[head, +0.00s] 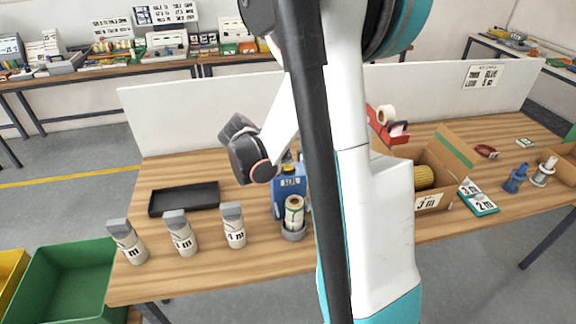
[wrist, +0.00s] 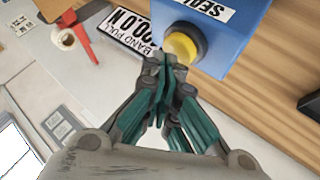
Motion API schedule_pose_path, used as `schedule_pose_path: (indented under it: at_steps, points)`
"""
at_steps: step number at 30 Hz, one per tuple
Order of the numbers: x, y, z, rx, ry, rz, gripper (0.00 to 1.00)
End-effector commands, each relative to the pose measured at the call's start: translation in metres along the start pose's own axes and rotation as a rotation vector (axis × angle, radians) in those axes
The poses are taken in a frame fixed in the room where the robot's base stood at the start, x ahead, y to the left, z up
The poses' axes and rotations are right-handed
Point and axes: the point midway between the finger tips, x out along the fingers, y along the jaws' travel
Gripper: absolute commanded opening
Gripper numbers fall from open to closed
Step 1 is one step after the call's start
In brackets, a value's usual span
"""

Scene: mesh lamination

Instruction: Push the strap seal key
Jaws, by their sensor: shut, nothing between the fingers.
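The strap seal key is a round yellow button in a dark collar (wrist: 184,44) on a blue box (wrist: 235,50) with a white label, partly cut off. In the head view the blue box (head: 288,184) stands on the wooden table, partly behind my arm and a black post; its key cannot be made out there. My gripper (wrist: 165,64) is shut and empty. Its fingertips are just beside the yellow key, at its lower left in the wrist view; I cannot tell whether they touch it. The fingers are not clearly visible in the head view.
A "BAND PULL" plate (wrist: 133,35) lies beside the key. A roll in a grey cup (head: 294,228) stands in front of the blue box. Several labelled bottles (head: 181,233) and a black tray (head: 184,199) are at left. An open carton (head: 433,203) is at right.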

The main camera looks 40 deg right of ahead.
Motion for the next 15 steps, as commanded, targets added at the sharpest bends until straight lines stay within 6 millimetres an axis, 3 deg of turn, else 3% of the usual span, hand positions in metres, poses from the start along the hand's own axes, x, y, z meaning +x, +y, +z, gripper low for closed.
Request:
schedule_pose_path:
  at_steps: [15]
  points:
    - [0.0044,-0.0032,0.0033,0.0,0.0,0.0,0.0]
